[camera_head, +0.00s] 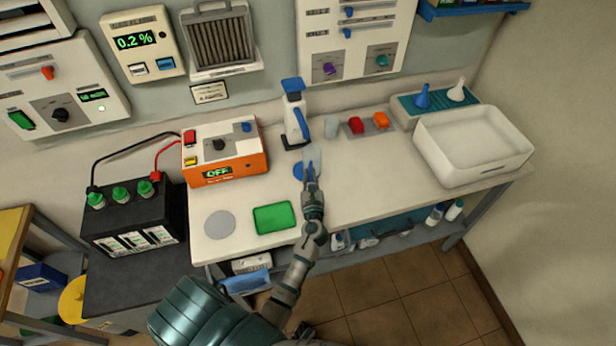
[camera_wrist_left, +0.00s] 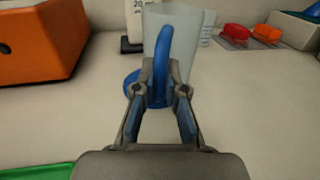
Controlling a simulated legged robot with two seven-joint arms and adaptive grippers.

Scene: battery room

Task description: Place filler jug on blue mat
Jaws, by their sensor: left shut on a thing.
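The filler jug (camera_head: 314,156) is a clear, frosted jug with a blue handle (camera_wrist_left: 164,48). My left gripper (camera_head: 309,184) is shut on that handle, and the jug body (camera_wrist_left: 187,50) stands upright beyond the fingers in the left wrist view. The round blue mat (camera_head: 298,171) lies on the bench just left of the jug; its left edge also shows in the left wrist view (camera_wrist_left: 130,84), partly hidden by the jug and fingers. I cannot tell whether the jug's base touches anything. My right gripper is not in view.
A white and blue bottle (camera_head: 295,115) stands behind the mat. An orange charger (camera_head: 226,155) is to the left. A green mat (camera_head: 276,218) and a grey round mat (camera_head: 220,224) lie in front. A white tray (camera_head: 430,150) is at right. The bench between is clear.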

